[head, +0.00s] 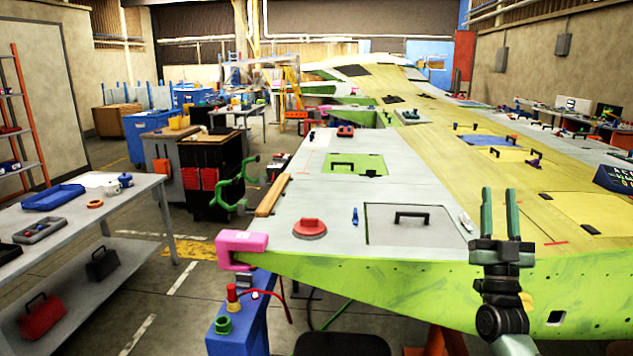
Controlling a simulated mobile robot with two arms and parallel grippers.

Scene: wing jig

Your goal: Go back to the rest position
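My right gripper (500,196) points up in front of the wing (340,270) at the lower right. Its two greenish fingers stand apart with nothing between them, so it is open and empty. My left gripper is not in this view. The wing is a long panel with a grey and yellow-green top and a bright green front edge, running away into the hall.
A pink clamp (240,243) grips the wing's near left corner. A red disc (309,228) and a handled grey panel (410,222) lie on top. A blue stand (240,325) is below the clamp. A grey table (80,215) stands left, with open floor between.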

